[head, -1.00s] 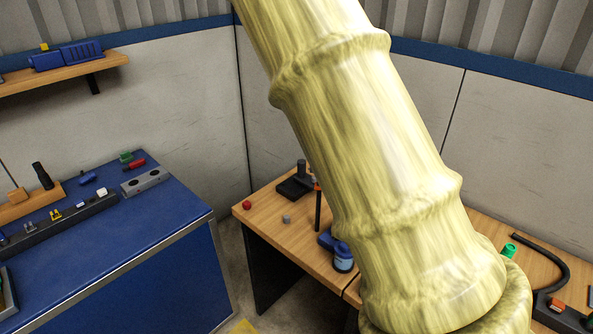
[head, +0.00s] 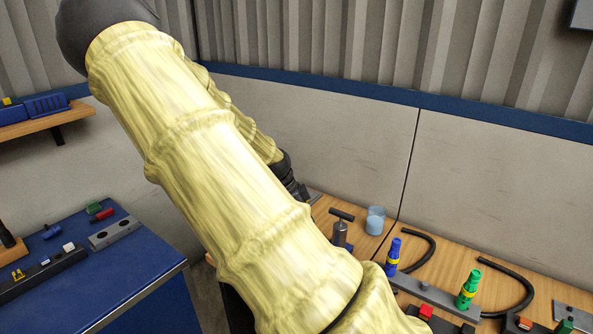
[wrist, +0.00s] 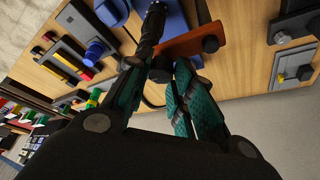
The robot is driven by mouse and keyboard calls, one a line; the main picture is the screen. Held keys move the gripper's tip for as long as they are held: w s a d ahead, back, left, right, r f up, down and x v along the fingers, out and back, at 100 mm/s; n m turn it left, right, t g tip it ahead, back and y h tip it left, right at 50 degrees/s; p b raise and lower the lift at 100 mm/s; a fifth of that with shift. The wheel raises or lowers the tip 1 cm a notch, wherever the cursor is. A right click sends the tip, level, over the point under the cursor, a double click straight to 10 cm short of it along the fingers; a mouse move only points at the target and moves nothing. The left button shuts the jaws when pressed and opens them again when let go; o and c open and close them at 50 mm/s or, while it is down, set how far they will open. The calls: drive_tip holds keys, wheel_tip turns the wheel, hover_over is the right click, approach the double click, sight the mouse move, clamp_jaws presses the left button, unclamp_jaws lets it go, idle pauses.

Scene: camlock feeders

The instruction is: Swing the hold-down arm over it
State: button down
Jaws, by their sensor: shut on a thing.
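An orange-brown bar (wrist: 190,46), which looks like the hold-down arm, shows in the wrist view just beyond my fingertips. A blue block (wrist: 178,18) lies close behind the bar. In the head view my own arm hides the gripper and the bar.
In the wrist view a blue round part (wrist: 95,51) sits left of the fingers. A blue-topped bench (head: 130,265) is at left.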

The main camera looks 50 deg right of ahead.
drive_tip(key=shift+f, duration=0.1)
idle(0.3)
drive_tip(key=c, duration=1.2)
unclamp_jaws()
drive_tip(key=v, duration=1.2)
